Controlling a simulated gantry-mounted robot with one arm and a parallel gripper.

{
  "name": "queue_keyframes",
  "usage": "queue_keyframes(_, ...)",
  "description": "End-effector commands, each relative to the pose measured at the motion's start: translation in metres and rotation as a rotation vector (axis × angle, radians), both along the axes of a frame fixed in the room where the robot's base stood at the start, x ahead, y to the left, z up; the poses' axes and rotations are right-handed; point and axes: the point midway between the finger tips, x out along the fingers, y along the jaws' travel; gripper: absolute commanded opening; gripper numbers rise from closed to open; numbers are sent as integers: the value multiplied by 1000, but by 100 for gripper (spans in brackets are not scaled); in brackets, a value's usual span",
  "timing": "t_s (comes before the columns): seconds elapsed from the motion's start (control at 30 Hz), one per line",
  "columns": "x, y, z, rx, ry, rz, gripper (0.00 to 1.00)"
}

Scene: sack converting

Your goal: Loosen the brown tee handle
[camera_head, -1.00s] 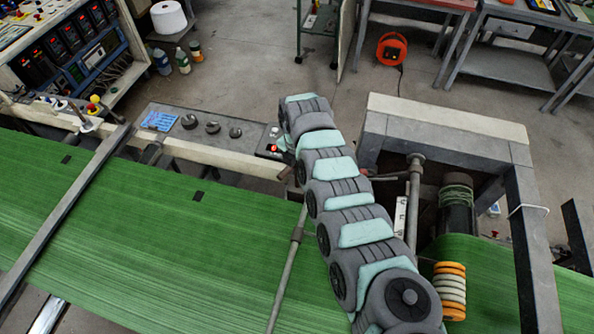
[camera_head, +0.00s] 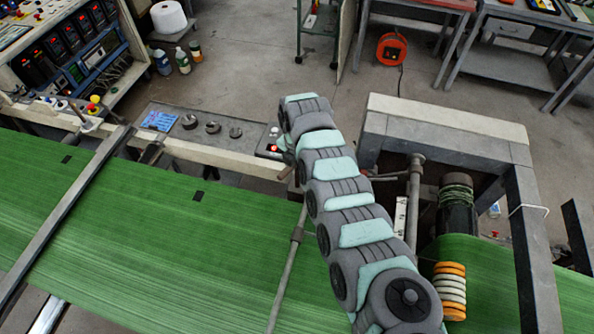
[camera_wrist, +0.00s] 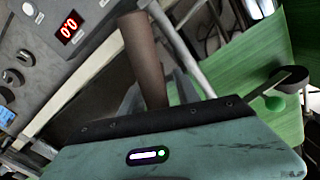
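The brown tee handle (camera_wrist: 146,60) shows in the wrist view as a smooth brown bar. In the head view a small brown end of the handle (camera_head: 285,173) pokes out to the left beneath my arm's far end.
A grey control panel (camera_head: 198,126) with black knobs and a red display (camera_wrist: 69,27) lies left of the handle. A thin metal rod (camera_head: 287,270) crosses over the green web (camera_head: 150,230). A frame post (camera_head: 414,205) stands to the right.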

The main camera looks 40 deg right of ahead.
Motion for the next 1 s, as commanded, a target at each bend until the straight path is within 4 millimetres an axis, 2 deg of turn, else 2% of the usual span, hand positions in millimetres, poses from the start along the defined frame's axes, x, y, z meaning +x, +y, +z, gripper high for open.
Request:
queue_keyframes(0.17,1,-2,19,-4,-4,-2,38)
queue_keyframes(0.4,1,-1,67,-3,-3,-1,38)
queue_keyframes(0.6,1,-1,97,-1,-2,0,38)
queue_keyframes(0.77,0,-1,107,-2,-1,0,38)
queue_keyframes(1.0,0,0,107,-1,-1,0,38)
